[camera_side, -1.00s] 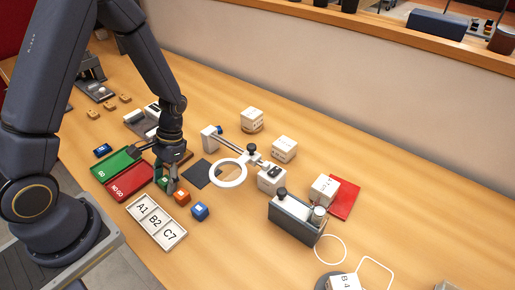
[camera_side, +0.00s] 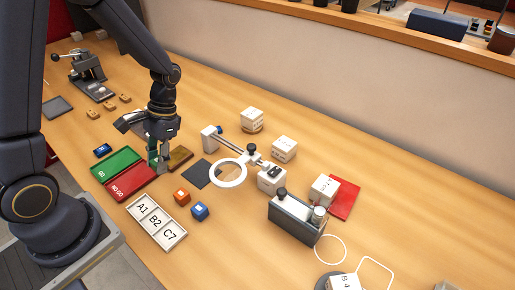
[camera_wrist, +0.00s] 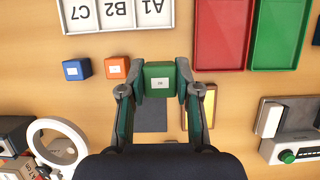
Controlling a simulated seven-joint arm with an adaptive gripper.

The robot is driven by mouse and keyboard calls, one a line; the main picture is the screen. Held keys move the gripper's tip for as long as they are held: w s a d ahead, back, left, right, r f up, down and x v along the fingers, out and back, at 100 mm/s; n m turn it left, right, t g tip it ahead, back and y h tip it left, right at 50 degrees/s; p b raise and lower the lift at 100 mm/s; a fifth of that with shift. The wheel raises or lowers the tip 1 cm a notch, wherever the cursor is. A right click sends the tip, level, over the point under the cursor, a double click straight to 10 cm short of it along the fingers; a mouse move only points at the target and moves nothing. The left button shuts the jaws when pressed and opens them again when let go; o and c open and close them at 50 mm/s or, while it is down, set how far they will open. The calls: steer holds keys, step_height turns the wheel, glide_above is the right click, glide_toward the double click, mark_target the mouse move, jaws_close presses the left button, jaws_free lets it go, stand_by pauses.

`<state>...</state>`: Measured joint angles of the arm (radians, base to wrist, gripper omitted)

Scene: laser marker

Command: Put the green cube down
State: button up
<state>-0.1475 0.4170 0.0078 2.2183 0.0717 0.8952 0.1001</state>
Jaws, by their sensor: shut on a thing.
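The green cube (camera_wrist: 160,80) is between the fingertips of my gripper (camera_wrist: 160,84) in the wrist view, with a small white label on its face. My gripper is shut on it. In the side view my gripper (camera_side: 158,166) is by the right edge of the red NO GO tray (camera_side: 133,184). The cube is mostly hidden there by the fingers, with a bit of green (camera_side: 153,158) showing. In the wrist view the cube covers part of a dark flat pad (camera_wrist: 152,116), so it appears above the table.
An orange cube (camera_side: 182,197) and a blue cube (camera_side: 200,211) stand beside the white A1 B2 C7 tray (camera_side: 157,222). The green GO tray (camera_side: 115,162) adjoins the red one. A ring magnifier (camera_side: 228,173) stands to the right.

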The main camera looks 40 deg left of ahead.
steer(key=s+d+r, duration=0.4)
steer(key=s+r, duration=0.2)
glide_above(198, 180)
step_height(198, 180, down, 9)
steer(key=shift+a+r, duration=0.1)
steer(key=shift+r, duration=0.1)
steer(key=shift+w+f, duration=0.5)
steer(key=shift+f, duration=0.05)
steer(key=shift+w+f, duration=0.15)
steer(key=shift+f, duration=1.5)
steer(key=o, duration=0.9)
steer(key=shift+f, duration=0.15)
steer(key=shift+c, duration=0.2)
